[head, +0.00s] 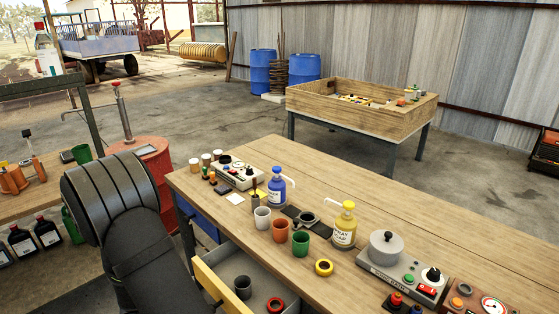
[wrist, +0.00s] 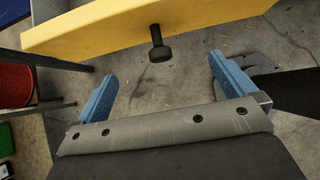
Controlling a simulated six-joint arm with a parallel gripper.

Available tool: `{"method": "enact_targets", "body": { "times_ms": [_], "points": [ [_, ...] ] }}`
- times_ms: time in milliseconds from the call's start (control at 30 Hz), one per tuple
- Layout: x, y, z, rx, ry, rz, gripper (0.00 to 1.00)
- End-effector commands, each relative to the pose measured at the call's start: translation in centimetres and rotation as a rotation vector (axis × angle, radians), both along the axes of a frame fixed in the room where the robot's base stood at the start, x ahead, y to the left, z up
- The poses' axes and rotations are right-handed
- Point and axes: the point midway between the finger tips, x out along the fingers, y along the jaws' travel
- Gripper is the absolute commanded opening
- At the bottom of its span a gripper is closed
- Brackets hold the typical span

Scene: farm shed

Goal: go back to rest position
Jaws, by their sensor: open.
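My gripper (wrist: 160,88) shows in the wrist view with its two blue fingers wide apart and nothing between them. Ahead of it is the yellow drawer front (wrist: 120,32) with a black knob (wrist: 158,45). The knob stands beyond the fingertips, and I see no contact. In the head view my dark arm reaches down at the lower left, and the gripper itself is not visible there. The drawer front (head: 220,283) stands pulled out from the wooden workbench (head: 420,195).
The open drawer holds a dark cup (head: 243,287) and a red ring (head: 275,305). Cups, pump bottles and a hotplate (head: 402,275) crowd the bench's near side. A red drum (head: 153,170) stands left of the bench, near my arm. The wrist view shows concrete floor below.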

Motion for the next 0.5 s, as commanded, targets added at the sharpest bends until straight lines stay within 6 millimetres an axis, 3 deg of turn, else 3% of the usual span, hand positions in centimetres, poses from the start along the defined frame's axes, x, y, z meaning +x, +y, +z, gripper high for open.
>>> {"method": "enact_targets", "body": {
  "times_ms": [133,300,500],
  "points": [
    [-1.1,1.1,1.9,0.002,0.0,0.001,1.0],
    [0.0,-0.1,-0.2,-0.002,0.002,-0.001,1.0],
    [0.4,-0.5,-0.7,0.0,0.0,-0.001,1.0]
  ]
}}
